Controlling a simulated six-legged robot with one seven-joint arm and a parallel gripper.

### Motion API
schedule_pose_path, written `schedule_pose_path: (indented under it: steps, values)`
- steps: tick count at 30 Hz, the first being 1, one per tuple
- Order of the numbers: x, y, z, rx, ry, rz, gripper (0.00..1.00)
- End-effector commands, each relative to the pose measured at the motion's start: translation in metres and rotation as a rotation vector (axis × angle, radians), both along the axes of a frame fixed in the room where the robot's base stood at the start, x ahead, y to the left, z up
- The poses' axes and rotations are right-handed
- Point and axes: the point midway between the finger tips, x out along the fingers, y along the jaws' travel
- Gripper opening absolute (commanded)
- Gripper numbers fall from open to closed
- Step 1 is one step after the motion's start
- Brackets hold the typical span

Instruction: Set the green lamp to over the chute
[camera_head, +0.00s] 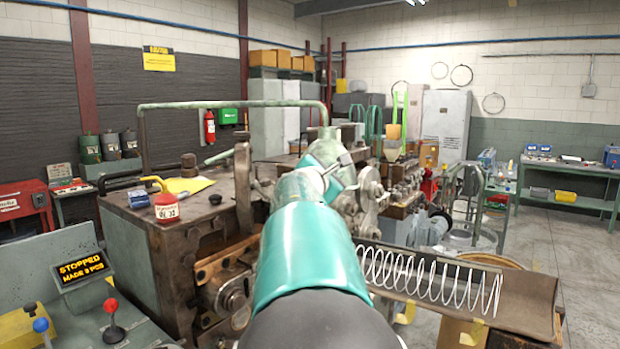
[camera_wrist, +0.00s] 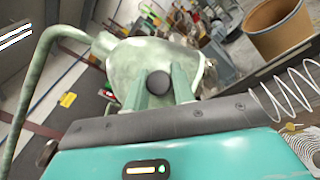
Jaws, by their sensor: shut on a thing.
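The green lamp hangs from a bent green pipe (camera_head: 230,104) that rises from the machine's left side and turns down near the middle of the head view. In the wrist view its pale green shade (camera_wrist: 135,62) fills the top middle, with a dark round knob (camera_wrist: 158,83) on it. My gripper (camera_wrist: 157,88) has its two green fingers on either side of this knob, shut on it. In the head view my arm hides most of the gripper and shade. The shade is over the machine, left of a brown sloping tray (camera_head: 532,300), seemingly the chute, with a coiled spring (camera_head: 430,278) along it.
The coiling machine (camera_head: 165,255) stands close at the left, with a red-lidded can (camera_head: 166,207) on top. A control panel with a "STOPPED" display (camera_head: 83,270) is at lower left. A round brown bin (camera_wrist: 280,28) is beyond the tray. Open floor lies right.

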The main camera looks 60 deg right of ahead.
Motion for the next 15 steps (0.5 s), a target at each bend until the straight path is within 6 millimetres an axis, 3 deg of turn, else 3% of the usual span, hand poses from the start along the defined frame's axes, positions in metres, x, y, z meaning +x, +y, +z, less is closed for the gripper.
schedule_pose_path:
  steps: [9,15]
  values:
    - [0.018,-0.068,0.005,-0.006,-0.005,0.121,0.0]
    - [0.027,-0.096,0.005,-0.011,0.002,0.172,0.0]
